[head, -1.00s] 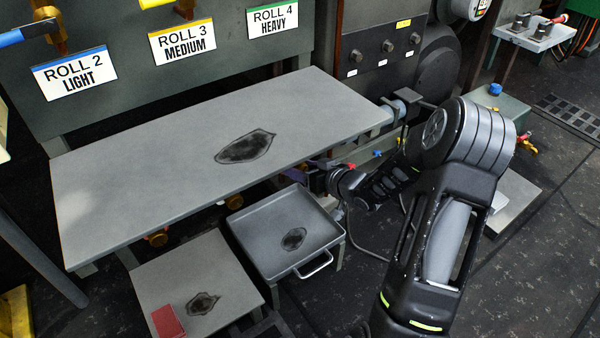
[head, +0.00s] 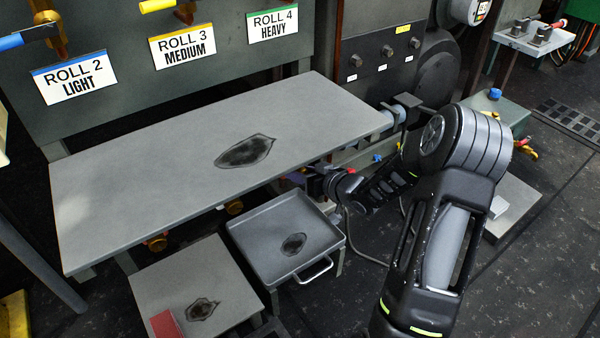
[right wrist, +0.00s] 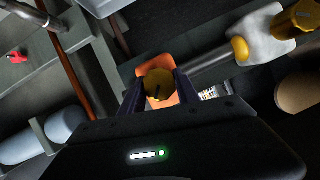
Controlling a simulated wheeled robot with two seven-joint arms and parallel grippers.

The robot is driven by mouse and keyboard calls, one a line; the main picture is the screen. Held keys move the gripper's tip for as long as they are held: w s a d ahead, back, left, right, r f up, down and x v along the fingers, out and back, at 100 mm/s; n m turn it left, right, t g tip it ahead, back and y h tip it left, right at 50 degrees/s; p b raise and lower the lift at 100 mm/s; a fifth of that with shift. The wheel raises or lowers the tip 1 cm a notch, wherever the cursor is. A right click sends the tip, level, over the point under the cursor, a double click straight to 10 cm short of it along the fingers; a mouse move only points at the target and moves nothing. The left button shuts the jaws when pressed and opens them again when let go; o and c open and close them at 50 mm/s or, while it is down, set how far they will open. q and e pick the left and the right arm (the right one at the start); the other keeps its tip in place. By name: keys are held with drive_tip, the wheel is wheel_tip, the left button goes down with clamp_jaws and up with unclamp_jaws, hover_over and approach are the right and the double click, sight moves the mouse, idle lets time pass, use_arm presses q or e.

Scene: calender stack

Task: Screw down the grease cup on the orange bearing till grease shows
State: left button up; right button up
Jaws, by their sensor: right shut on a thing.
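In the right wrist view the orange bearing (right wrist: 154,65) shows behind a round brass grease cup (right wrist: 158,82). The cup has a dark mark on its face. My right gripper (right wrist: 160,88) is shut on the grease cup, with one dark finger on each side. In the head view my right gripper (head: 314,173) reaches under the right edge of the grey table, and the bearing and cup cannot be made out there. I cannot see any grease coming out. My left gripper is not in view.
The grey table (head: 110,195) overhangs the work spot.

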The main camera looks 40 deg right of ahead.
clamp_jaws()
drive_tip(key=shift+r+p, duration=0.2)
drive_tip(key=shift+p, duration=0.65)
drive_tip(key=m+y+p, duration=0.2)
drive_tip(key=m+p, duration=0.1)
drive_tip(key=p, duration=0.3)
drive_tip(key=shift+f+m+t+y+p, duration=0.1)
drive_tip(key=shift+m+t+y+p, duration=0.25)
drive_tip(key=shift+m+p, duration=0.2)
drive_tip(key=shift+f+m+y+p, duration=0.15)
drive_tip(key=shift+m+y+p, duration=0.25)
drive_tip(key=shift+m, duration=0.25)
drive_tip(key=shift+t, duration=0.25)
drive_tip(key=o, duration=1.1)
unclamp_jaws()
drive_tip(key=shift+d, duration=0.1)
drive_tip(key=shift+o, duration=0.2)
